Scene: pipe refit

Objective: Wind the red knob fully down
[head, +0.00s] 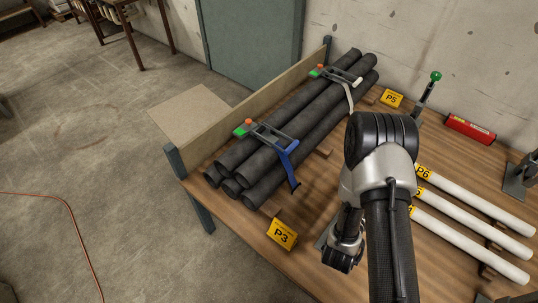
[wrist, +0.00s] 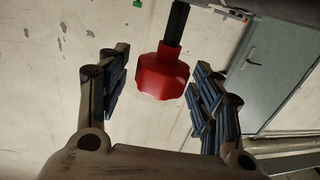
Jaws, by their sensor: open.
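The red knob (wrist: 160,80) shows in the wrist view, a faceted red cap on a dark rod that runs to the top edge. My gripper (wrist: 156,98) is open, with one finger to the left of the knob and one to the right. Gaps show on both sides, and I see no contact. How far the knob is along its rod I cannot tell. In the head view I do not see the knob, and my own arm covers part of the bench there.
Strapped black pipes (head: 310,130) lie on the wooden bench (head: 256,222). A yellow P3 sign (head: 282,234) stands at the front edge. The floor at left is mostly clear.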

